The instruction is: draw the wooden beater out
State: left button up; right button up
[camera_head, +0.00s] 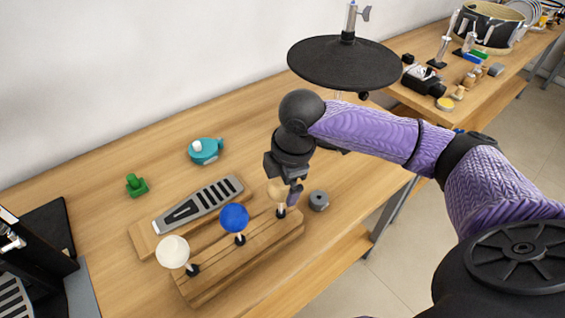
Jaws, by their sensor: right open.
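The wooden beater has a tan round head (277,190) and stands in the right end of a wooden rack (240,262). A blue-headed beater (235,217) stands in the middle of the rack and a white-headed one (172,251) at its left end. My right gripper (284,181) reaches in from the right and points down over the wooden beater. Its jaws are open, with the beater's head at or between the fingers; I cannot tell whether they touch it. The gripper hides part of the head. My left gripper is not in view.
A grey slotted plate on a wooden block (198,203) lies behind the rack. A teal object (206,150), a green piece (136,184) and a grey knurled cylinder (318,200) stand nearby. A black cymbal (344,62) rises behind my arm. Dark equipment stands at left.

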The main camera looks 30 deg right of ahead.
aim_at(281, 205)
jog(key=f, duration=0.3)
jog(key=w+f+b, duration=0.1)
jog(key=f, duration=0.1)
jog(key=shift+a, duration=0.15)
jog(key=shift+c, duration=0.3)
